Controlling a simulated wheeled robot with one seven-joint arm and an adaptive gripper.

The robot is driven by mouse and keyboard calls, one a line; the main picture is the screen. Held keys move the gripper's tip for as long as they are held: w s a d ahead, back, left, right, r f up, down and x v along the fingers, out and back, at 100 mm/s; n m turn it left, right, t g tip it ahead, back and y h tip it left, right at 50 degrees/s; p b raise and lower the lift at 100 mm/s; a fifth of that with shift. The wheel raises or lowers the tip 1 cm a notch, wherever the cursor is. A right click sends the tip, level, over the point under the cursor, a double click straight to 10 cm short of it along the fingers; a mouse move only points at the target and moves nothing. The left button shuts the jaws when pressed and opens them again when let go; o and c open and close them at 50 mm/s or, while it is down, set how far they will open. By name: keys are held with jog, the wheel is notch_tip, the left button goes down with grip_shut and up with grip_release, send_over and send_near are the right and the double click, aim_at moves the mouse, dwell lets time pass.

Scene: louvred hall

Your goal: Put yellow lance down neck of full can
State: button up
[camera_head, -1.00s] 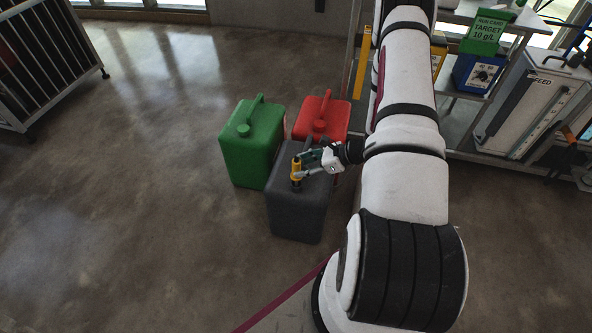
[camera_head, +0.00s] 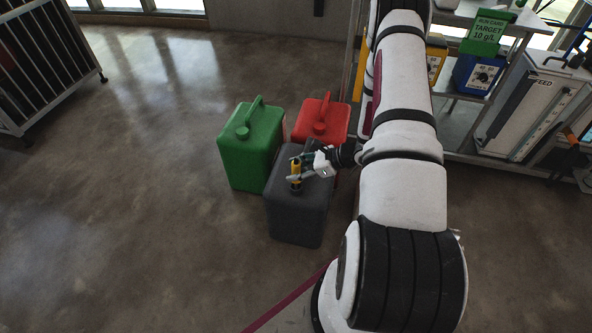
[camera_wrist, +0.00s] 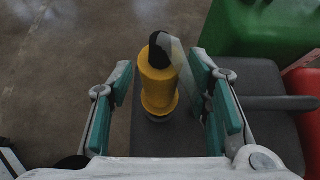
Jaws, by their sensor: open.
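The yellow lance (camera_head: 295,182) stands upright at the dark grey can's (camera_head: 297,220) neck, with a dark cap on its upper end. In the wrist view the lance (camera_wrist: 158,88) rises between my fingers, its foot at the top of the can (camera_wrist: 262,78). The neck itself is mostly hidden behind the lance, so its depth inside cannot be seen. My gripper (camera_head: 301,167) is open around the lance, above the can's top. In the wrist view my gripper's (camera_wrist: 161,78) green-padded fingers are on either side of it, with a gap at the left; at the right they look close.
A green can (camera_head: 250,150) stands behind and left of the grey can, and a red can (camera_head: 321,121) stands behind it. A shelf with a blue dosing box (camera_head: 480,74) and a green target sign (camera_head: 487,36) is at the right.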

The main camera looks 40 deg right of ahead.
grip_shut()
jog(key=shift+r, duration=0.2)
notch_tip(320, 180, up, 41)
jog(key=p, duration=2.4)
dwell(0.4)
